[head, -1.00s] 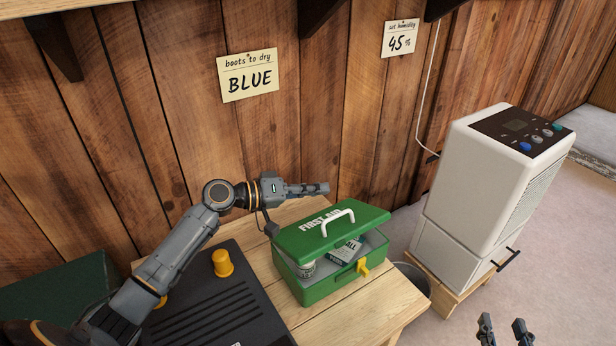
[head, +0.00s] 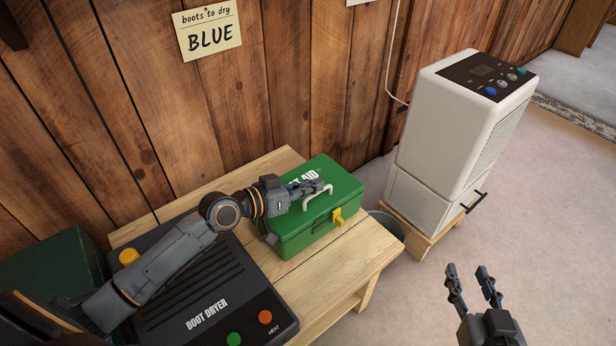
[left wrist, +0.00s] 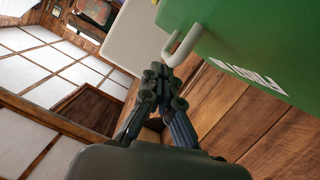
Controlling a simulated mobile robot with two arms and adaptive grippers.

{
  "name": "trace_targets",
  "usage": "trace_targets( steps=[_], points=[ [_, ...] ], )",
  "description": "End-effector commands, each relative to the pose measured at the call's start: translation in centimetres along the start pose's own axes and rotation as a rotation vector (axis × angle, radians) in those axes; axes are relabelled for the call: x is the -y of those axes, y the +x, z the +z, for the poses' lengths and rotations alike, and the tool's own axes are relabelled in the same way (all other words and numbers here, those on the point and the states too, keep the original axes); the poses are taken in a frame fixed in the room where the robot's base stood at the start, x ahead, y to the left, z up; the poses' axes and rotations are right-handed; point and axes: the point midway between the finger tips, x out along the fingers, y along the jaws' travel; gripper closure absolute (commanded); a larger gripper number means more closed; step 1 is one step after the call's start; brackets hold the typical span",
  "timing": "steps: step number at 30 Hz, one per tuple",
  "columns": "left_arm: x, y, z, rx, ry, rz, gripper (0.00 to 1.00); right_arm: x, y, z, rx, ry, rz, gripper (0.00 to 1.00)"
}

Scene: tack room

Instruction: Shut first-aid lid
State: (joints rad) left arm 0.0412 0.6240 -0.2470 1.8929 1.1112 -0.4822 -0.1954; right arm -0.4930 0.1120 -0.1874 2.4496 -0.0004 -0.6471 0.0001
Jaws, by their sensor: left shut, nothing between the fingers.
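The green first-aid box (head: 298,232) stands on the wooden bench with its lid (head: 342,184) down on the body; no gap shows along the front. A white handle (head: 318,197) is on the lid and a yellow latch (head: 338,217) is on the front. My left gripper (head: 322,187) is shut and empty, low over the lid beside the handle; I cannot tell whether it touches. In the left wrist view its fingers (left wrist: 160,80) are together, near the handle (left wrist: 184,45) and the green lid (left wrist: 240,40). My right gripper (head: 470,285) is open and empty over the floor.
A black boot dryer (head: 170,305) with coloured buttons lies on the bench (head: 360,262) left of the box. A white dehumidifier (head: 445,140) stands on a low wooden stand to the right. A grey bucket (head: 388,222) sits behind the bench's right edge.

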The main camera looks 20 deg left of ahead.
Motion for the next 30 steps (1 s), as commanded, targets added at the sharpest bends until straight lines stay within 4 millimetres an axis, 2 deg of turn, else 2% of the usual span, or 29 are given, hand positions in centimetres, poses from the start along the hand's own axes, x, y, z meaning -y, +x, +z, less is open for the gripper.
trace_targets(
  steps=[22,26,30],
  points=[
    [-0.1,-0.1,0.7,0.005,-0.003,0.0,1.0,0.1,0.0,-0.1,-0.004,-0.001,-0.002,0.6],
    [0.0,-1.5,0.8,0.007,-0.002,-0.001,1.0,0.1,0.0,-0.1,-0.004,-0.001,-0.002,0.6],
    [0.0,-4.3,0.9,0.009,0.0,-0.002,1.0,0.1,0.0,-0.1,-0.004,0.0,-0.001,0.6]
  ],
)
